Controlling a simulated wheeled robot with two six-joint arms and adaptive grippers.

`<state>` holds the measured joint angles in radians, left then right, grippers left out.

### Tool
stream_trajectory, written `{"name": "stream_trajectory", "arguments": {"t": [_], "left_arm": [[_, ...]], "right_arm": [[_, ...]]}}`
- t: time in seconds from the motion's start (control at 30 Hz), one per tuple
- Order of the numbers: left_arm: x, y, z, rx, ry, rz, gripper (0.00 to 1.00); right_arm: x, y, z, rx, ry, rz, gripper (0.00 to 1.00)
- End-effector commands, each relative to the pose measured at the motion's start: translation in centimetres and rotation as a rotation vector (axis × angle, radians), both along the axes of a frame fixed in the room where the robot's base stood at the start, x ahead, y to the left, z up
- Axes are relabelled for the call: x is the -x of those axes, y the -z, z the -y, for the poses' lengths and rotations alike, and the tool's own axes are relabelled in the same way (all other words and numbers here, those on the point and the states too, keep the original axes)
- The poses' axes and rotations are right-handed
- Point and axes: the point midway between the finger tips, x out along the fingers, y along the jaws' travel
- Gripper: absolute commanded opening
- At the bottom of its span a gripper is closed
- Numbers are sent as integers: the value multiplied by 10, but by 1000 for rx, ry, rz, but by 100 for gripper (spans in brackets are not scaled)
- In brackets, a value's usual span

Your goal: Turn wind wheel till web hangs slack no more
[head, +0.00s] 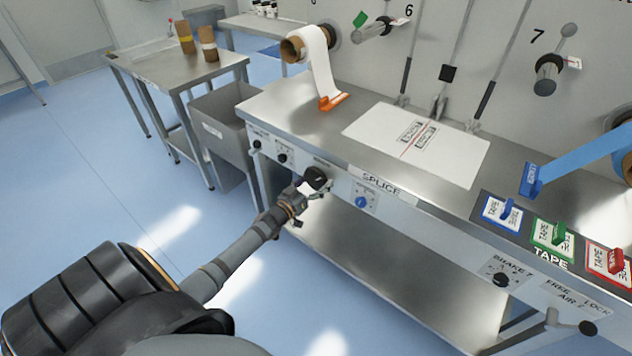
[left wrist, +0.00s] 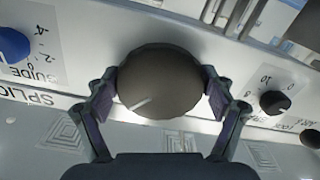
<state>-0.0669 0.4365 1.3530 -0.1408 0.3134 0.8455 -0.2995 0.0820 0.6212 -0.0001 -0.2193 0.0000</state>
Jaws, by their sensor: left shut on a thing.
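A large dark round wheel (head: 316,178) sits on the front panel of the bench, and its label is too small to read surely. My left gripper (head: 309,188) is shut on it. In the left wrist view the wheel (left wrist: 160,80) lies between both finger pads, with its white line toward the lower left. A white web (head: 322,70) comes off a roll (head: 293,48) and runs down to an orange clamp (head: 332,102) on the bench top. The web bends on its way down; I cannot tell how tight it is. My right gripper is out of view.
A blue guide knob (head: 361,202) is right of the wheel, and smaller black knobs (head: 281,157) are left of it. A white splice sheet (head: 418,144) lies on the bench top. A grey bin (head: 222,120) stands left. The floor in front is clear.

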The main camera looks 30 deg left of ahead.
Motion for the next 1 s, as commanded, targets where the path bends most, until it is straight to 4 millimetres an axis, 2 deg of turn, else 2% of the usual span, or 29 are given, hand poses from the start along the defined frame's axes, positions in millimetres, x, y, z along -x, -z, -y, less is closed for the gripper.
{"name": "stream_trajectory", "arguments": {"t": [0.27, 0.47, 1.0], "left_arm": [[0, 0, 0, -20, 1, 3, 51], [0, -1, -1, -108, 1, 11, 51], [-1, -1, -4, -592, 1, 50, 51]], "right_arm": [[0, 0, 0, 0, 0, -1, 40], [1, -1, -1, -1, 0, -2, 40], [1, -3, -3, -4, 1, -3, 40]]}}
